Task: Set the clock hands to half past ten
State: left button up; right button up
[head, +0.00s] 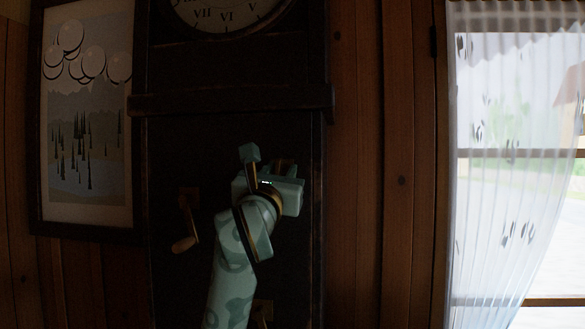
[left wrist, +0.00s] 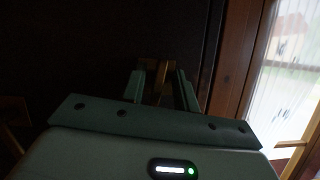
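The tall dark clock has its face (head: 226,14) at the top edge of the head view; only the lower part with VII, VI and V shows, and I see no hands on that part. A crank (head: 185,225) with a wooden handle hangs at the left of the case front. My left gripper (head: 270,168) is in front of the case, right of this crank. In the left wrist view its fingers (left wrist: 160,92) stand apart, with a brown wood-coloured piece (left wrist: 156,72) between or just beyond them; I cannot tell whether they touch it. My right gripper is not in view.
A dark ledge (head: 232,101) crosses the case above my gripper. A small brass-coloured part (head: 262,308) shows low on the case. A framed picture (head: 85,120) hangs at left; a curtained window (head: 515,160) is at right. The case front is dim.

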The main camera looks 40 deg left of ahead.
pick_arm(q)
jog(key=shift+w, duration=0.15)
jog(key=shift+s+r, duration=0.15)
jog(key=shift+s, duration=0.25)
jog(key=shift+c, duration=0.7)
grip_shut()
jog(key=shift+n, duration=0.3)
